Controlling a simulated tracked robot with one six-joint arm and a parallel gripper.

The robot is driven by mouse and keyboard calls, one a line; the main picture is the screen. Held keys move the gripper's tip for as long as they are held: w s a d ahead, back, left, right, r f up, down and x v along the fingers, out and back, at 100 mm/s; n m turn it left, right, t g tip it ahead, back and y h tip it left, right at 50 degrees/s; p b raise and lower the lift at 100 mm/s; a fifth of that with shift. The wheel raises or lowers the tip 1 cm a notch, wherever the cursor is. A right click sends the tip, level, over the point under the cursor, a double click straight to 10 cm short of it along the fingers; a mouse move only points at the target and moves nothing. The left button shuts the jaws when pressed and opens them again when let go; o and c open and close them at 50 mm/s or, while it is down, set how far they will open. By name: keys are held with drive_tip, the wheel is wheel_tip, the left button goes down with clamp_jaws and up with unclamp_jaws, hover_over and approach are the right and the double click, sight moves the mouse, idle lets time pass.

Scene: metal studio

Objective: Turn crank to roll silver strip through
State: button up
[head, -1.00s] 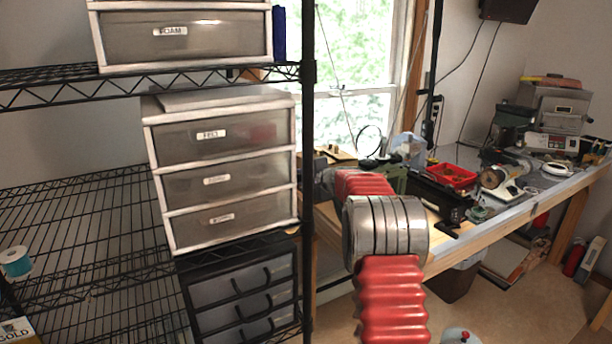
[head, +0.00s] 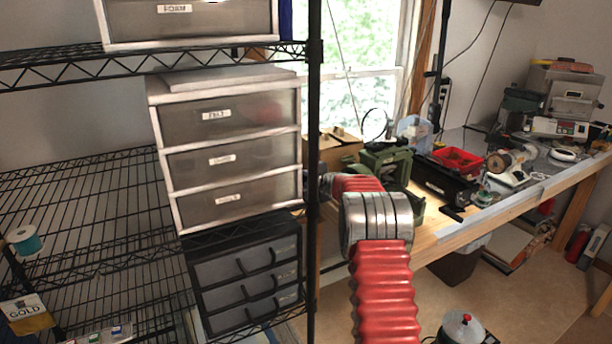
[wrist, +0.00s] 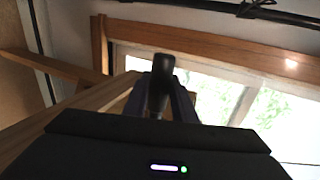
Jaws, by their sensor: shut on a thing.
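A green machine (head: 385,160), which looks like the rolling mill, stands on the bench behind my red and silver arm in the head view. My arm covers its lower part. In the wrist view, my gripper (wrist: 160,98) is shut on a dark upright handle (wrist: 162,72), which looks like the crank handle. The fingers stand on both sides of it. In the head view the gripper end is mostly hidden behind the black shelf post. I cannot make out the silver strip in either view.
A black wire shelf post (head: 313,150) stands close to my arm on the left. A red tray (head: 458,160) and a small bench machine (head: 508,165) sit on the bench (head: 455,230) to the right. Floor in front is partly clear.

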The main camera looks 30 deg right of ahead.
drive_tip(key=shift+d+f, duration=0.15)
drive_tip(key=shift+d, duration=0.05)
wheel_tip(320, 180, down, 9)
drive_tip(key=shift+w, duration=0.4)
drive_tip(key=shift+a, duration=0.1)
wheel_tip(320, 180, down, 9)
drive_tip(key=s, duration=0.2)
drive_tip(key=shift+s+a+f, duration=0.15)
drive_tip(key=shift+s+a, duration=0.15)
drive_tip(key=shift+f, duration=0.1)
drive_tip(key=s+f, duration=0.5)
drive_tip(key=f, duration=0.2)
drive_tip(key=shift+s+d+f, duration=0.15)
drive_tip(key=shift+s+f, duration=0.05)
drive_tip(key=shift+s, duration=0.15)
